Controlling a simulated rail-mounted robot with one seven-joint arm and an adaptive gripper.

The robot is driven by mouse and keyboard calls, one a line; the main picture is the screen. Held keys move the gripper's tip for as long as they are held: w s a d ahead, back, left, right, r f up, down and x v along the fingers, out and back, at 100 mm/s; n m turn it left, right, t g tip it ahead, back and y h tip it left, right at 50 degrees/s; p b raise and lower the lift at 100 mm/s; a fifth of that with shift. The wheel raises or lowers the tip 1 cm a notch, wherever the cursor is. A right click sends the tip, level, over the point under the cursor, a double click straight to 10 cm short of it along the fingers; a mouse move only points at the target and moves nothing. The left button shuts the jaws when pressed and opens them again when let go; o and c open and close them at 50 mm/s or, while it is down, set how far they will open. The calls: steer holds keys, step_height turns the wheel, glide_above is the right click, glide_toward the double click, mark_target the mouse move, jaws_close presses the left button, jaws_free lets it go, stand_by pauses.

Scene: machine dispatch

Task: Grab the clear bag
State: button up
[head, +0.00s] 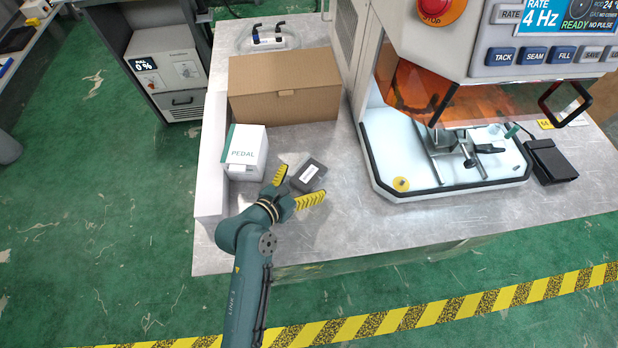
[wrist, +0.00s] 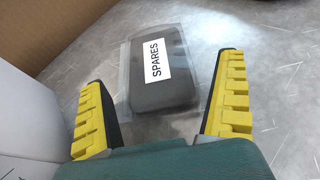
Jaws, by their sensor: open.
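The clear bag (wrist: 125,80) lies flat on the metal bench top, with a dark grey block inside and a white label reading SPARES. In the head view the bag (head: 309,176) shows as a small dark item with a white label, beside the white PEDAL box. My gripper (head: 296,188) is open and empty, its yellow ridged fingers spread on either side of the bag's near end. In the wrist view my gripper (wrist: 160,108) has one finger to the left and one to the right of the bag. I cannot tell whether either finger touches it.
The white PEDAL box (head: 246,152) stands close left of the bag. A brown cardboard box (head: 284,88) stands behind. A machine with a white tray (head: 440,189) and orange shield (head: 415,92) is to the right. Bare bench top (head: 340,225) lies at the front right.

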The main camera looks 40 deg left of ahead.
steer(key=shift+w+a+f, duration=0.15)
steer(key=shift+w+f, duration=0.05)
steer(key=shift+w, duration=0.5)
steer(key=shift+s, duration=0.1)
steer(key=shift+c, duration=0.4)
steer(key=c, duration=1.2)
